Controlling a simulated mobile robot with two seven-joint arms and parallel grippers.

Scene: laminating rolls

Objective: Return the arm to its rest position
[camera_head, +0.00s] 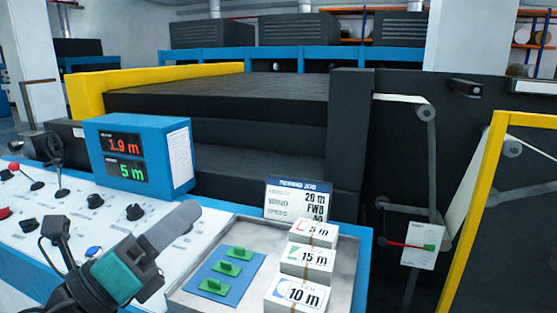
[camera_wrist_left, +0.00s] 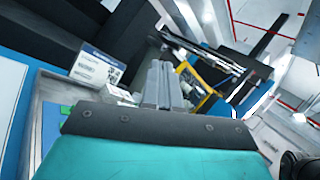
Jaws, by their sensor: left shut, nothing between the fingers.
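My left gripper (camera_head: 188,214) comes in from the lower left in the head view, above the white control panel (camera_head: 75,220), close to the near left corner of the grey tray (camera_head: 345,262). Its fingers are together with nothing between them. In the left wrist view the closed grey fingers (camera_wrist_left: 161,78) stick out past the teal gripper body (camera_wrist_left: 150,158). My right gripper is in neither view.
A blue display box (camera_head: 180,155) reads 1.9 m and 5 m. The tray holds a blue pad (camera_head: 243,262) with green pieces, and card stacks (camera_head: 309,262) marked 5, 15 and 10 m. A sign (camera_head: 297,198) stands behind. A yellow frame (camera_head: 475,210) is at right.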

